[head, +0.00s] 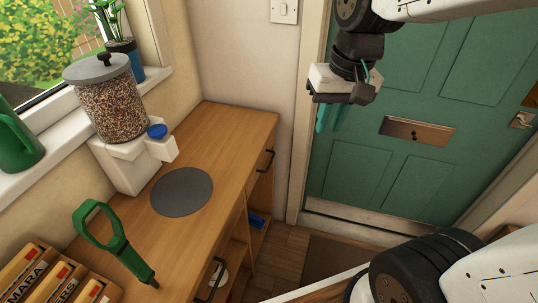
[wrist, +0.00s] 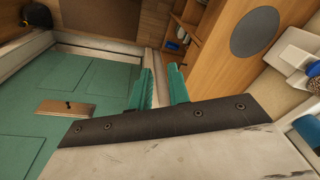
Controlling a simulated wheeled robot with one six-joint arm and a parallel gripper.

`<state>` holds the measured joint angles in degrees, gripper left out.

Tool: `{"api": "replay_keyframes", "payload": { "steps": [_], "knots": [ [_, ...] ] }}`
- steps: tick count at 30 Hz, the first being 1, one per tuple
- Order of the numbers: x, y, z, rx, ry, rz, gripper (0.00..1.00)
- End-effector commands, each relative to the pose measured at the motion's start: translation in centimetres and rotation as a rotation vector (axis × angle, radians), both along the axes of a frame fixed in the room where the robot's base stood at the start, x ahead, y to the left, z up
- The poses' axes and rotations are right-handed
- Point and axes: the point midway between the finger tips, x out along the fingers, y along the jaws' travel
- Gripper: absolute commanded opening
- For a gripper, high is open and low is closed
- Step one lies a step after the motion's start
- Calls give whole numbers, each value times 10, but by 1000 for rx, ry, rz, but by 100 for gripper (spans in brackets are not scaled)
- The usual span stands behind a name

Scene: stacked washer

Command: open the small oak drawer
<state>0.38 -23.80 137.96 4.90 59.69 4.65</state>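The oak cabinet (head: 232,135) runs along the wall under the window. A dark bar handle (head: 266,160) is on its front near the far end, on what looks like a small drawer front seen at a steep angle. That front looks flush, but the angle hides detail. A second dark handle (head: 211,279) is nearer. My gripper (head: 327,118) hangs in the air right of the cabinet, before the green door, apart from both handles. Its teal fingers (wrist: 161,76) are spread with nothing between them. In the wrist view the cabinet (wrist: 215,50) lies beyond the fingers, upper right.
On the cabinet top are a grey round mat (head: 182,192), a white dispenser with a grain-filled jar (head: 112,108), a green-handled tool (head: 108,232) and several boxes (head: 40,280). The green door (head: 400,150) has a brass letter plate (head: 416,131). Open shelves hold a blue item (head: 257,221).

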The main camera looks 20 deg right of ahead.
Motion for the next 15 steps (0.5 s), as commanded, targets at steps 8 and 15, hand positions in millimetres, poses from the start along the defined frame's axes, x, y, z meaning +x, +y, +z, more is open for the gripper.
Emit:
{"api": "replay_keyframes", "payload": {
  "steps": [8,15],
  "knots": [
    [120,9,-61,76,26,-155,18],
    [207,7,-149,119,42,-313,18]
  ]
}}
